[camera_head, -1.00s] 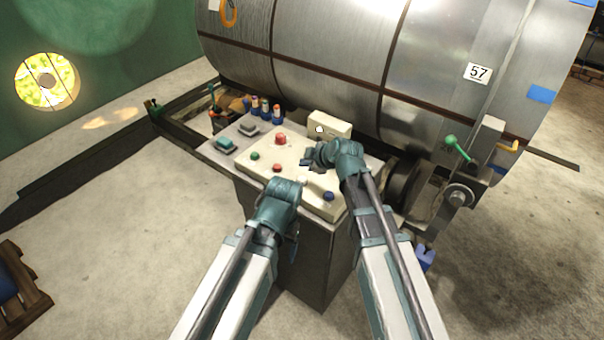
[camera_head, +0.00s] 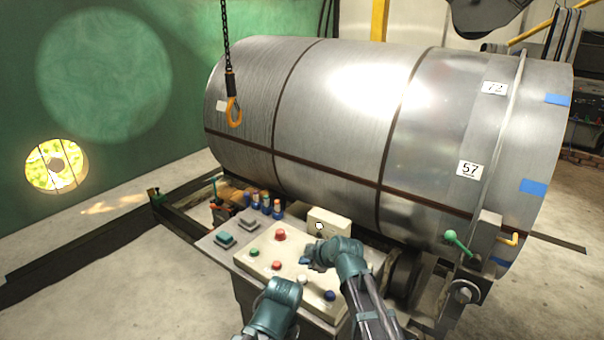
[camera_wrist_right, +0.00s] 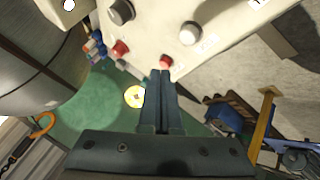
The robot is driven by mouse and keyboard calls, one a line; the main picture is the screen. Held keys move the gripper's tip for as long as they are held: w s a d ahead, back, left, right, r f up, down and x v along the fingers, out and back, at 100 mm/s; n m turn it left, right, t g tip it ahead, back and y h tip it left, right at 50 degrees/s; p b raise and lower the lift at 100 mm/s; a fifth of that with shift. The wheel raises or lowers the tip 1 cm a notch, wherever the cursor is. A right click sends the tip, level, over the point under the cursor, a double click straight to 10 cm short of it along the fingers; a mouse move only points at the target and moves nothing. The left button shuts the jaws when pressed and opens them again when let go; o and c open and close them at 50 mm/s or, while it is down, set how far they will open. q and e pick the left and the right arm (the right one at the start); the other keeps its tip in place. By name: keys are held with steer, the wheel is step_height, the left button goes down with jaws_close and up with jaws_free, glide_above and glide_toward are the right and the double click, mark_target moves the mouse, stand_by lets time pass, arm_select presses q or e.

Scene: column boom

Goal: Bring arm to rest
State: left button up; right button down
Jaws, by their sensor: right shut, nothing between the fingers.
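My right gripper (camera_head: 307,258) hangs over the cream control panel (camera_head: 262,268), in front of a small cream box (camera_head: 340,218). In the right wrist view its two dark fingers (camera_wrist_right: 159,85) are together with nothing between them. Their tips lie near a small red button (camera_wrist_right: 166,61) in the picture; I cannot tell whether they touch it. My left arm's teal wrist (camera_head: 276,305) is at the near edge of the panel. Its fingers are hidden, so I cannot tell their state.
A large steel cylinder (camera_head: 330,110) fills the back. A green-knobbed lever (camera_head: 458,241) stands right. An orange hook (camera_head: 234,110) hangs on a chain.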

steer(key=s+d+f+m+g+h, duration=0.1)
steer(key=s+m, duration=0.3)
steer(key=s, duration=0.4)
steer(key=s+d+f+m+g+h, duration=0.2)
steer(key=s+f+m+g+h, duration=0.1)
steer(key=s, duration=0.6)
steer(key=s+d+f+m+g+h, duration=0.2)
steer(key=s+m, duration=0.3)
steer(key=s, duration=0.3)
steer(key=shift+s+f+g+h, duration=0.15)
steer(key=shift+s+g+h, duration=0.15)
steer(key=shift+g, duration=0.5)
stand_by(0.5)
